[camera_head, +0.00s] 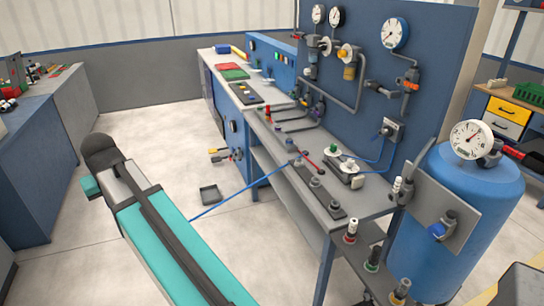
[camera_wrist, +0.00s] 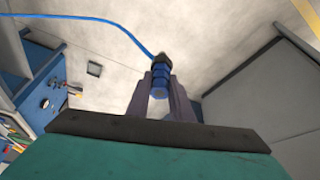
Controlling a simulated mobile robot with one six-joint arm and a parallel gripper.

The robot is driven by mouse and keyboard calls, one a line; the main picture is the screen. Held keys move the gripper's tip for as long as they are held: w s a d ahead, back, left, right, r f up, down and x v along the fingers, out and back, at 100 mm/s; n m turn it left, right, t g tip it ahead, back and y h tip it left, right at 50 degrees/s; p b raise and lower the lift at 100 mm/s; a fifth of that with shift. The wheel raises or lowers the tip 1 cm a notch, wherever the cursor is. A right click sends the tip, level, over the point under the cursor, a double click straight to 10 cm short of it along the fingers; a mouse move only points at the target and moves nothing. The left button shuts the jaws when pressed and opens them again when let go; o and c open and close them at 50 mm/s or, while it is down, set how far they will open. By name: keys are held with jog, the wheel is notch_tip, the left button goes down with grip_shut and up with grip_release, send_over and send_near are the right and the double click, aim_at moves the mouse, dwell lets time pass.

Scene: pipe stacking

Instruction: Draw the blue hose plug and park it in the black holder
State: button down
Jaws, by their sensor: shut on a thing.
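In the wrist view my gripper (camera_wrist: 161,92) is shut on the blue plug (camera_wrist: 160,76), which sits between its two dark fingers. A blue hose (camera_wrist: 112,26) runs from the plug's dark far end up and to the left. In the head view the hose (camera_head: 240,189) runs from behind my teal arm to the bench; my gripper and the plug are hidden there. A dark rail with several round grey fittings (camera_head: 315,184) lies along the bench front. I cannot tell whether it is the black holder.
The bench (camera_head: 375,205) carries valves, fittings and more blue hose. A blue tank (camera_head: 490,190) with a gauge stands at the right, behind a grey plate (camera_head: 425,190). A dark tray (camera_head: 209,193) lies on the floor. The floor between the left cabinet and the bench is mostly clear.

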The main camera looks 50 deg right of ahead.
jog(key=s+d+m+g+h+p, duration=0.1)
jog(key=s+d+m+p, duration=0.35)
jog(key=d, duration=1.35)
jog(key=s+d+m+g+h+p, duration=0.15)
jog(key=s+d+m, duration=0.55)
jog(key=d, duration=1.1)
jog(key=s+d+m+g+p, duration=0.1)
jog(key=s+d+m+p, duration=0.1)
jog(key=s+d, duration=0.5)
jog(key=s+d+m+g+p, duration=0.1)
jog(key=s+d+m+p, duration=0.2)
jog(key=s+d, duration=0.4)
jog(key=s+d+m+g+p, duration=0.1)
jog(key=s+d, duration=0.7)
jog(key=s, duration=1.1)
jog(key=shift+f+m+h+p, duration=0.2)
jog(key=shift+m+h+p, duration=0.15)
jog(key=shift+m+p, duration=0.45)
jog(key=shift+f, duration=0.1)
notch_tip(320, 180, down, 9)
jog(key=b, duration=0.4)
jog(key=shift+b, duration=0.3)
jog(key=shift+w, duration=0.15)
